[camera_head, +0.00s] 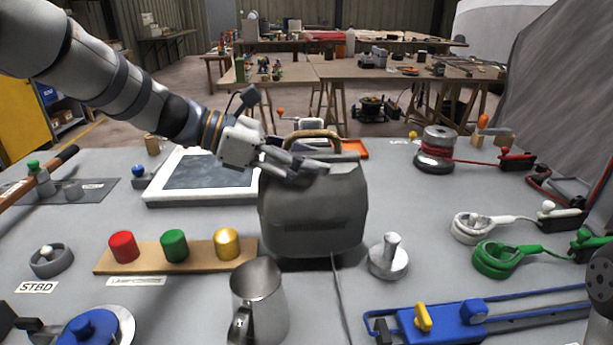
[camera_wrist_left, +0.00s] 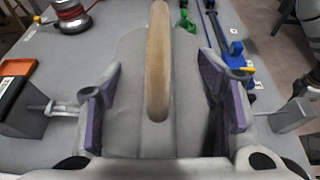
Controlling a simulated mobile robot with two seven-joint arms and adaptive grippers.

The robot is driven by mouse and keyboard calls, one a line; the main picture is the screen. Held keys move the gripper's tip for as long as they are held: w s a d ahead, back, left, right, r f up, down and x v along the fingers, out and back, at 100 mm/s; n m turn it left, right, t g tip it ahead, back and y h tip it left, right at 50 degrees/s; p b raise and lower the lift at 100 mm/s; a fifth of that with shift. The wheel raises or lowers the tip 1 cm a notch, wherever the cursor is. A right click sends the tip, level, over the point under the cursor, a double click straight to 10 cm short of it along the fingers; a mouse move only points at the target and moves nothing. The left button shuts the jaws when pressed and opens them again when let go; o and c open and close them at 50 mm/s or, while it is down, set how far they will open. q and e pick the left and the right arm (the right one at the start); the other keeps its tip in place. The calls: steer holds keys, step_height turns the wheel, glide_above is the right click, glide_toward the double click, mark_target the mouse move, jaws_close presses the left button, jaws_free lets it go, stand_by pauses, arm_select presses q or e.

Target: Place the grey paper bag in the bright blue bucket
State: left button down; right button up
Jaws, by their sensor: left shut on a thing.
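The grey paper bag (camera_head: 312,215) stands upright at the middle of the grey table, a dark shadow along its base. I cannot tell if it is touching the table. Its tan handle (camera_head: 312,136) arches over the top. My left gripper (camera_head: 300,166) reaches in from the left and is shut on the upper part of the bag. In the left wrist view the bag's grey top (camera_wrist_left: 133,90) and the handle (camera_wrist_left: 158,60) lie between the purple-padded fingers (camera_wrist_left: 165,95). I cannot make out a bright blue bucket. My right gripper is not in view.
A metal jug (camera_head: 259,305) stands in front of the bag, and a metal knobbed weight (camera_head: 389,257) at its right. A board with red, green and yellow cylinders (camera_head: 174,246) lies at left. A framed tray (camera_head: 200,178) lies behind it. Green and white cable loops (camera_head: 492,262) lie at right.

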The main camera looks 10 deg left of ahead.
arm_select(q)
steer(key=shift+f, duration=1.45)
steer(key=c, duration=0.5)
jaws_free()
steer(key=shift+f, duration=0.2)
